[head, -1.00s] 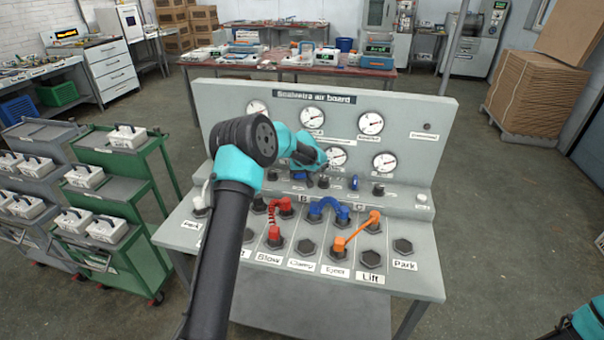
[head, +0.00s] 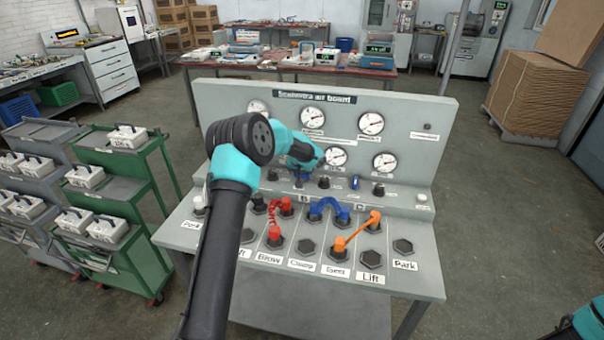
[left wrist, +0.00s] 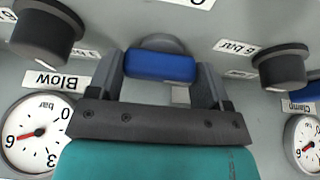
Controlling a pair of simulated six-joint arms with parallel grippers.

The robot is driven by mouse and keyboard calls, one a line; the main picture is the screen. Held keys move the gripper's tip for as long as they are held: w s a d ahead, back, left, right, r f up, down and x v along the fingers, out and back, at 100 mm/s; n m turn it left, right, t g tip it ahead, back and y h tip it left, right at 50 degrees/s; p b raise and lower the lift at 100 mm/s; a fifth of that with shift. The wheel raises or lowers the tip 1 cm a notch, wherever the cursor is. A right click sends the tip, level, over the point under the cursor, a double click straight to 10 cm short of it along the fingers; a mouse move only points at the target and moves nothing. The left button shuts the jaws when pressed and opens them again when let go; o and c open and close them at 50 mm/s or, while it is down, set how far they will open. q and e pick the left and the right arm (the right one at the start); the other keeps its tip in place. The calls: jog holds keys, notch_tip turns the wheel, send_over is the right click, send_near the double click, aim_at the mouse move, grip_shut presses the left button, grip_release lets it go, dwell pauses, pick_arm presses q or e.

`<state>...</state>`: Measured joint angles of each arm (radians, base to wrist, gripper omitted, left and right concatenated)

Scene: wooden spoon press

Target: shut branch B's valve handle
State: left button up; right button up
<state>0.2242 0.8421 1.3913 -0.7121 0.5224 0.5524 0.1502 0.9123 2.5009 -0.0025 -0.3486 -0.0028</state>
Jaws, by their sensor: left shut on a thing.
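The blue valve handle (left wrist: 160,66) lies between the two fingers of my left gripper (left wrist: 168,80) in the left wrist view. The fingers are shut on it, and it lies crosswise in that picture. In the head view my left gripper (head: 300,178) is at the ledge of the air board (head: 235,112), above the B label (head: 304,199), and hides most of this handle. Another blue valve handle (head: 354,183), above the C label (head: 361,205), stands free to the right. My right gripper is out of view.
Dark knobs flank the held handle: one on the Blow side (left wrist: 45,32), one on the Clamp side (left wrist: 283,66). Red (head: 273,214), blue (head: 327,206) and orange (head: 357,231) hoses link ports on the lower panel. Gauges line the upright board.

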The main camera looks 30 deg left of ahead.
pick_arm(q)
jog(key=o, duration=0.9)
jog(key=shift+r, duration=0.1)
jog(key=v, duration=1.7)
jog(key=shift+s+d, duration=0.1)
jog(key=shift+s, duration=0.05)
